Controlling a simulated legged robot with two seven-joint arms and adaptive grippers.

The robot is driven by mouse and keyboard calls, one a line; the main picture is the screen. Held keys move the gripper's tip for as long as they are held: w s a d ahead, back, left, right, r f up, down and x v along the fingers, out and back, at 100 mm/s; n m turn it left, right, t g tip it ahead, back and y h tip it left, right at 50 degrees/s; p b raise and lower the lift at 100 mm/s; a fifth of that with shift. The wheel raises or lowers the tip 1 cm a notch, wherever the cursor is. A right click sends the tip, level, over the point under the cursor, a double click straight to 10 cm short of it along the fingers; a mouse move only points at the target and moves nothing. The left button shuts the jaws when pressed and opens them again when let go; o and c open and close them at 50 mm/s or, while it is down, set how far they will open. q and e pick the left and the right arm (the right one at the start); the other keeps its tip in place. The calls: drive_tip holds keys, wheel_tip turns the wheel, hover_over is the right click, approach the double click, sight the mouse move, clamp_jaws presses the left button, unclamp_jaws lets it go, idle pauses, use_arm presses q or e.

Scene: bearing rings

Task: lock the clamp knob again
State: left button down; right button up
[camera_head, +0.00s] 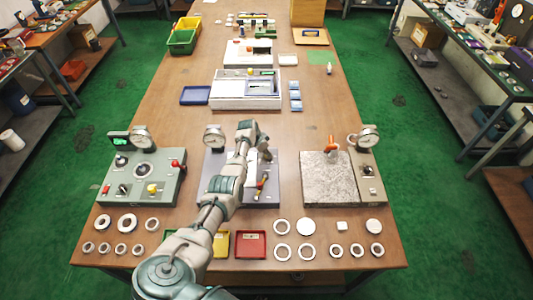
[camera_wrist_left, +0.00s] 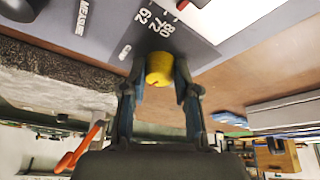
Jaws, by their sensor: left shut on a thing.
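A yellow knob (camera_wrist_left: 159,68) shows between the fingers of my left gripper (camera_wrist_left: 160,85) in the left wrist view, at the edge of a grey plate with printed white numbers. My left gripper is shut on this knob. In the head view my left gripper (camera_head: 250,130) is at the back edge of the middle grey fixture (camera_head: 271,196); the knob is hidden there behind the gripper and arm. My right gripper is not in view.
A dial gauge (camera_head: 214,137) stands left of my left gripper. A green-grey panel (camera_head: 143,177) is to the left, and a stone plate (camera_head: 327,178) with an orange-handled part (camera_head: 332,144) to the right. Rings and red and yellow trays line the front.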

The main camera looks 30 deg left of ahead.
use_arm(q)
drive_tip(key=c, duration=0.9)
unclamp_jaws()
drive_tip(key=shift+w, duration=0.1)
drive_tip(key=shift+o, duration=0.2)
drive_tip(key=v, duration=1.1)
drive_tip(key=shift+r, duration=0.35)
drive_tip(key=shift+a, duration=0.15)
